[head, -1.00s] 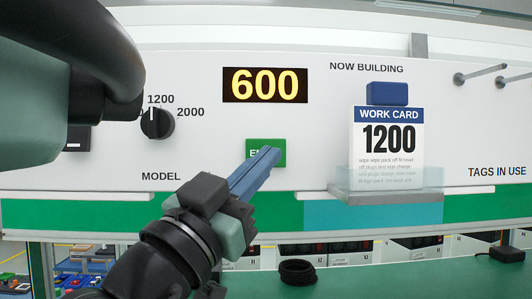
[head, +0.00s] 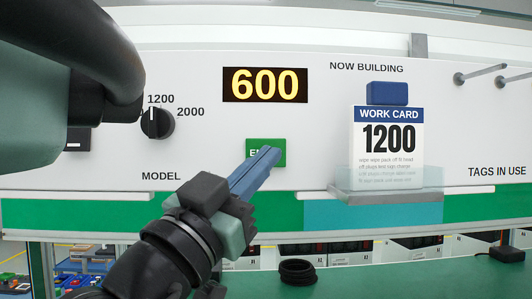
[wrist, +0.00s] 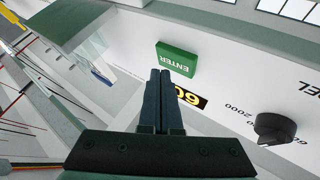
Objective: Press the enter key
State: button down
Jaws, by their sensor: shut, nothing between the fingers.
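The green enter key (head: 280,151) is on the white panel, below the yellow-on-black display (head: 264,85) that reads 600. In the wrist view the key (wrist: 176,60) shows whole, with the word ENTER upside down. My gripper (head: 269,156) is shut and empty. Its blue fingers cover the lower left part of the key in the head view. In the wrist view the fingertips (wrist: 160,74) appear just below the key. I cannot tell whether they touch it.
A model knob (head: 157,123) is left of the display; it also shows in the wrist view (wrist: 276,129). A work card (head: 388,140) reading 1200 stands in a clear holder (head: 390,180) at right. Pegs (head: 482,73) stick out at far right. A black ring (head: 297,272) lies on the green surface below.

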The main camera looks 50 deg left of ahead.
jog(key=shift+w+a, duration=0.1)
jog(key=shift+w+a, duration=0.15)
jog(key=shift+a, duration=0.05)
jog(key=shift+w+a+b, duration=0.25)
jog(key=shift+a+b, duration=0.1)
jog(key=shift+b, duration=0.05)
dwell(0.7)
jog(key=shift+d, duration=0.1)
jog(key=shift+s+d, duration=0.5)
jog(key=shift+d, duration=0.05)
jog(key=shift+s+d, duration=0.1)
jog(key=s+d, duration=0.3)
jog(key=shift+d, duration=0.3)
dwell(0.4)
dwell(0.7)
